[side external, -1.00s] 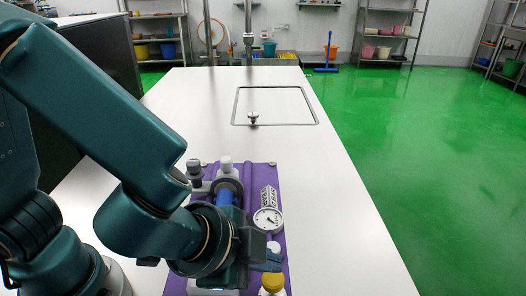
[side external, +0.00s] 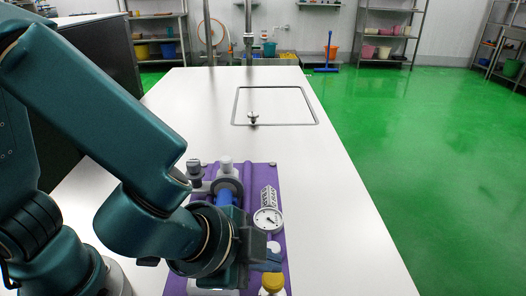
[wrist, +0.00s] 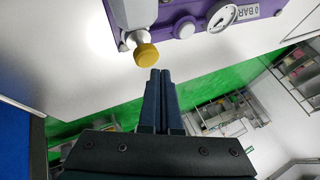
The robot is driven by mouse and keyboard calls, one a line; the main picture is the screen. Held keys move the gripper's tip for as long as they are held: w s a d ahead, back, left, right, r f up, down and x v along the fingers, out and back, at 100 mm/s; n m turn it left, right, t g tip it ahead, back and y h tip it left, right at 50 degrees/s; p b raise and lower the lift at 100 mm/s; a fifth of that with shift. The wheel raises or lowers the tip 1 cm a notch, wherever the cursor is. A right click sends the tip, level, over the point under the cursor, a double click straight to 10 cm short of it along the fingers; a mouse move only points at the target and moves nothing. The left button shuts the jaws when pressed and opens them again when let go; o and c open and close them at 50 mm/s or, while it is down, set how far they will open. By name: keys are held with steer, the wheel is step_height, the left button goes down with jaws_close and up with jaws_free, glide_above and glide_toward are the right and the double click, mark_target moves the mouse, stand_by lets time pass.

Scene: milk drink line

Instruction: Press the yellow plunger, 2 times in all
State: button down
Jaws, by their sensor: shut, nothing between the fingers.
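The yellow plunger (side external: 271,283) stands at the near right corner of a purple panel, low in the side view. In the wrist view its round yellow cap (wrist: 147,54) sits on a white and metal stem. My gripper (side external: 272,262) is shut and empty, with its dark fingers just beyond the plunger in the side view. In the wrist view the shut fingertips (wrist: 160,72) show just below and right of the cap, with a small gap in the picture. I cannot tell whether the cap is pressed in.
The purple panel (side external: 261,178) also carries a round dial gauge (side external: 267,220), a white button (side external: 273,247) and upright fittings. My arm hides much of its left side. The white table (side external: 330,220) is clear to the right, with a small knob (side external: 253,118) by a square outline farther back.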

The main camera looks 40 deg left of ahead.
mark_target(268, 279)
steer(key=shift+f, duration=0.15)
steer(key=shift+f, duration=0.3)
steer(key=shift+f, duration=1.05)
stand_by(1.2)
steer(key=shift+r, duration=1.5)
steer(key=shift+r, duration=2.5)
stand_by(0.4)
